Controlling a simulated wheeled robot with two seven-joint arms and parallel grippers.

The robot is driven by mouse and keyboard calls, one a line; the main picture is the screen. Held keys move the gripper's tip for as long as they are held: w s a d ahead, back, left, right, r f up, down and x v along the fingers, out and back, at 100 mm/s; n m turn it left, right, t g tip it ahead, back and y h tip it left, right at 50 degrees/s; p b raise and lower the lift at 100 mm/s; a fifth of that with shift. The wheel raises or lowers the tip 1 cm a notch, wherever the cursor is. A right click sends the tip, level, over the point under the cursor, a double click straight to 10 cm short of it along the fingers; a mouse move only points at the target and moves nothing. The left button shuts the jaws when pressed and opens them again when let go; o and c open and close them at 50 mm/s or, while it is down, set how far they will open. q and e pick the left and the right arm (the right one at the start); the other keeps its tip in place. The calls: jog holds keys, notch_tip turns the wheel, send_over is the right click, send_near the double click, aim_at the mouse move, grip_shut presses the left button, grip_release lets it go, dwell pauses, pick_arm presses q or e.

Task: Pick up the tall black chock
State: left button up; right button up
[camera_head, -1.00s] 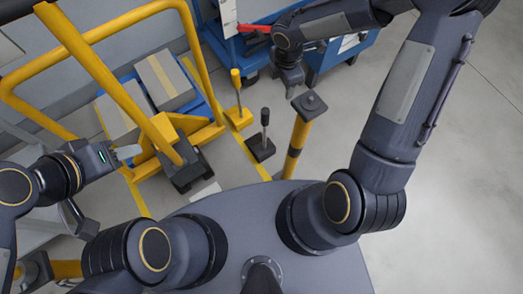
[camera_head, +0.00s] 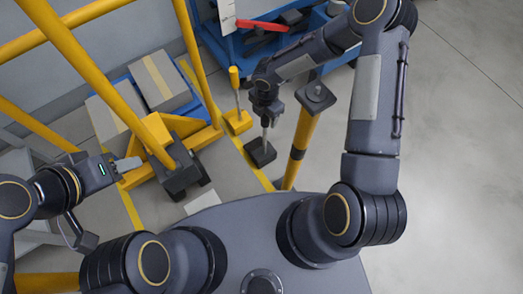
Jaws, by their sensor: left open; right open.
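The tall black chock (camera_head: 260,153) stands on the floor beside the yellow floor line, its upright handle topped by my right gripper. My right gripper (camera_head: 267,118) is open and points down at the top of this handle. The knob is hidden by the gripper, and I cannot tell whether the fingers are around it or just above it. My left gripper (camera_head: 128,164) is open and empty at the left, by the yellow cart frame, well away from the chock.
A yellow chock (camera_head: 238,122) with its own tall handle stands just left and behind. A yellow post (camera_head: 304,132) with a dark top rises close on the right. A blue cart (camera_head: 225,45) stands behind. Boxes (camera_head: 160,80) sit on the yellow-framed cart. The floor at right is clear.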

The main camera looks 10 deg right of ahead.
jog(key=shift+c, duration=0.4)
grip_shut()
dwell(1.0)
